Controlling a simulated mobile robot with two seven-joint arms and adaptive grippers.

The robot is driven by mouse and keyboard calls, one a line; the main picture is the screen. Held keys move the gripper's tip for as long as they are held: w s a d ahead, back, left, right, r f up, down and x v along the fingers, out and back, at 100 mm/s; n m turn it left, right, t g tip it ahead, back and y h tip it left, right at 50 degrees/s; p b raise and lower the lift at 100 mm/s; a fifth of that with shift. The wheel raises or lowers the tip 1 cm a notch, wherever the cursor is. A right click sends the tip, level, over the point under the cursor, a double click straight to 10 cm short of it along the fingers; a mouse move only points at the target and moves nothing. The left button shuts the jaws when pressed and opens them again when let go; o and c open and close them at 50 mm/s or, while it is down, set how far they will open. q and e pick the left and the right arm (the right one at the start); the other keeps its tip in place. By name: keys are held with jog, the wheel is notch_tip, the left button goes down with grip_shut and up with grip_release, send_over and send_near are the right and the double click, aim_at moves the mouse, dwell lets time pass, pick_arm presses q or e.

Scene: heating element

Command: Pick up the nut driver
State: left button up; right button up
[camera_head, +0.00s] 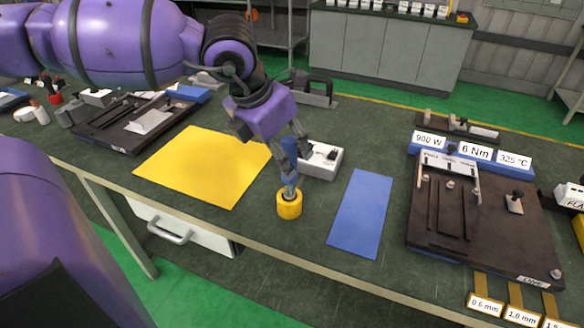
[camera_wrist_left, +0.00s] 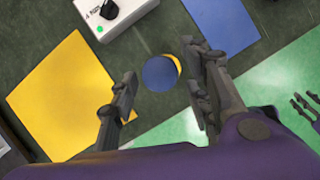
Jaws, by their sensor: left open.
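The nut driver shows as a blue handle (camera_head: 289,150) standing upright in a yellow round holder (camera_head: 289,206) near the front edge of the bench. In the left wrist view its round blue end (camera_wrist_left: 159,73) faces the camera, with a sliver of the yellow holder (camera_wrist_left: 178,66) behind it. My left gripper (camera_wrist_left: 161,84) is open, with one finger on each side of the blue end. In the head view the left gripper (camera_head: 291,165) points down and its fingers partly hide the handle. Dark fingers of what looks like my right gripper (camera_wrist_left: 305,106) show at the right edge.
A yellow mat (camera_head: 205,165) lies to the left and a blue mat (camera_head: 361,214) to the right. A white box with a black knob (camera_head: 321,161) stands just behind the holder. A dark fixture plate (camera_head: 480,225) with labels takes up the right of the bench.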

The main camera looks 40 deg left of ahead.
pick_arm(q)
jog(key=b+x, duration=0.1)
jog(key=x, duration=0.1)
jog(key=b+x, duration=0.1)
jog(key=x, duration=0.1)
jog(key=shift+s+f+b, duration=0.2)
jog(key=shift+s+b, duration=0.1)
jog(key=shift+w+r, duration=0.1)
jog(key=c, duration=1)
grip_shut()
